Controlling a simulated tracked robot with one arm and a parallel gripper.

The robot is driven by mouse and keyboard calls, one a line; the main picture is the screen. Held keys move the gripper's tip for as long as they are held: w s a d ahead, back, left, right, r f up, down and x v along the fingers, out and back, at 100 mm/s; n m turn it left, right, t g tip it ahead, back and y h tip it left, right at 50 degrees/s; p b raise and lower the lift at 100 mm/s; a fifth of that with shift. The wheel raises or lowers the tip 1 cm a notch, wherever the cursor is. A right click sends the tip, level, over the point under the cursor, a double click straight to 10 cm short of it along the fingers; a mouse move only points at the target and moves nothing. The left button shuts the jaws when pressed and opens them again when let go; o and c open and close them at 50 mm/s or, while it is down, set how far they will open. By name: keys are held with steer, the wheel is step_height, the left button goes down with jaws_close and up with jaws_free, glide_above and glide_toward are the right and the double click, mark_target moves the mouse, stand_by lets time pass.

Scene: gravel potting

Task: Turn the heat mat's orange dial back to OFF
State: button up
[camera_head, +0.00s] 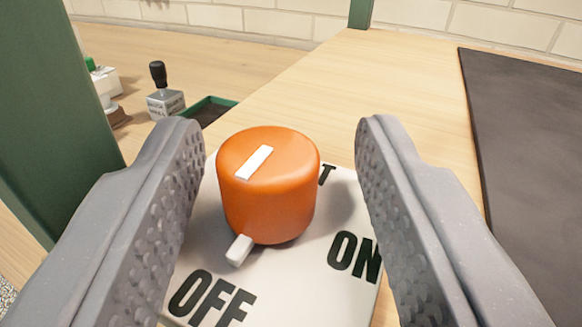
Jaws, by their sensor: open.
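The orange dial (268,195) stands upright on a pale plate (335,205) in the middle of the view. A white line on its top runs from front left to back right. A small white peg (240,250) shows at its front-left foot, near the black word OFF; I cannot tell whether it belongs to dial or plate. ON is at front right, and a letter T shows behind the dial, the rest hidden. My gripper (279,125) is open, one grey finger on each side of the dial, with visible gaps. The dark mat (530,140) lies at right.
A green post (65,120) stands close at left. Behind it on the wooden bench (310,85) are a grey block with a black knob (163,95), a green-rimmed tray (222,98) and a white, green-topped item (102,82). A brick wall closes the back.

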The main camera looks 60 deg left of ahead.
steer(key=p+v, duration=0.2)
steer(key=v, duration=1)
steer(key=shift+d, duration=0.4)
steer(key=shift+s, duration=0.1)
steer(key=w+d+r+m+t+h+p, duration=0.15)
steer(key=w+d+r+t+h, duration=0.35)
steer(key=w+d+r, duration=0.5)
steer(key=d+r+m+t+h, duration=0.2)
steer(key=d+r+m+h, duration=0.4)
steer(key=d+r, duration=0.6)
steer(key=s+d+r+m+h+p, duration=0.1)
steer(key=s+d+r+m+h, duration=0.1)
steer(key=s+r, duration=0.6)
steer(key=s+d+r+m+g+h+p, duration=0.1)
steer(key=s+d+r+m+h, duration=0.1)
steer(key=s+r, duration=0.7)
step_height(320, 180, up, 3)
steer(key=shift+s+d+f, duration=0.15)
steer(key=shift+d+f, duration=0.05)
steer(key=shift+d, duration=0.4)
